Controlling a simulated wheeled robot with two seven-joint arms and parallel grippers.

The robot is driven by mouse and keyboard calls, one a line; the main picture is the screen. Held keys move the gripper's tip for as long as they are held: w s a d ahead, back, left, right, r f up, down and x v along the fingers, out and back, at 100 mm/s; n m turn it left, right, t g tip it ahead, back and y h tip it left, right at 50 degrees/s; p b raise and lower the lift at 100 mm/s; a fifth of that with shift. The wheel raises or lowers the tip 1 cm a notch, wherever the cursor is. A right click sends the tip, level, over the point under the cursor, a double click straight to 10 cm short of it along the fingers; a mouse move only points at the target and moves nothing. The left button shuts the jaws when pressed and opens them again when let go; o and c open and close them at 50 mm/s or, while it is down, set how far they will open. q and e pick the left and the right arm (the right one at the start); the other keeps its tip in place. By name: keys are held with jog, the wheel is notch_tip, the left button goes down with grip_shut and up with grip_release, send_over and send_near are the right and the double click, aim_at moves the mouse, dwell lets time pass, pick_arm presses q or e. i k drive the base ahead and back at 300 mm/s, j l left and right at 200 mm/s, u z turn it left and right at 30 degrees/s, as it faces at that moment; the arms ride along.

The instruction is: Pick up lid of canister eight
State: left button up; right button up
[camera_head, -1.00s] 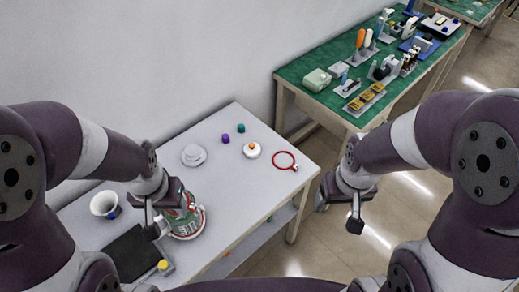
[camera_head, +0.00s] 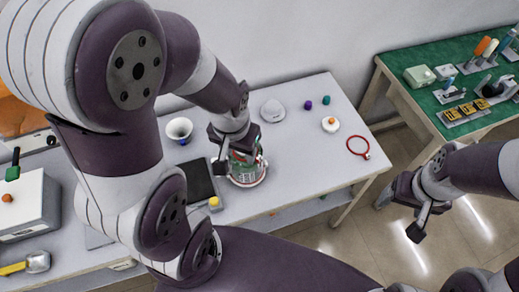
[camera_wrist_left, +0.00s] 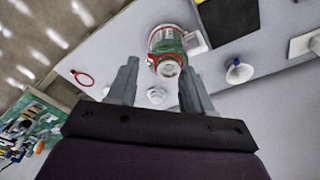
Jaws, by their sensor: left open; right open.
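A green and white canister (camera_head: 247,178) with red bands stands on the light table, partly hidden by my left gripper (camera_head: 241,162). I cannot read any number on it. In the left wrist view, the canister (camera_wrist_left: 164,40) shows beyond the fingertips, with a pale round lid (camera_wrist_left: 168,69) on the end facing me. My left gripper also shows there (camera_wrist_left: 157,70), with its fingers apart and nothing clearly held between them. My right gripper (camera_head: 400,216) is open and empty, off the table's right side above the floor.
A white domed object (camera_head: 272,111), purple and teal knobs, a small white disc (camera_head: 330,125) and a red ring (camera_head: 358,147) lie right of the canister. A green-topped bench (camera_head: 440,100) stands at right.

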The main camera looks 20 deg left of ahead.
aim_at(330, 125)
jog(key=i+l, duration=0.3)
jog(key=i+l+u, duration=0.15)
jog(key=l, duration=0.3)
jog(key=i+l, duration=0.35)
jog(key=i+l+u, duration=0.15)
jog(key=i+l, duration=0.15)
jog(key=l, duration=0.2)
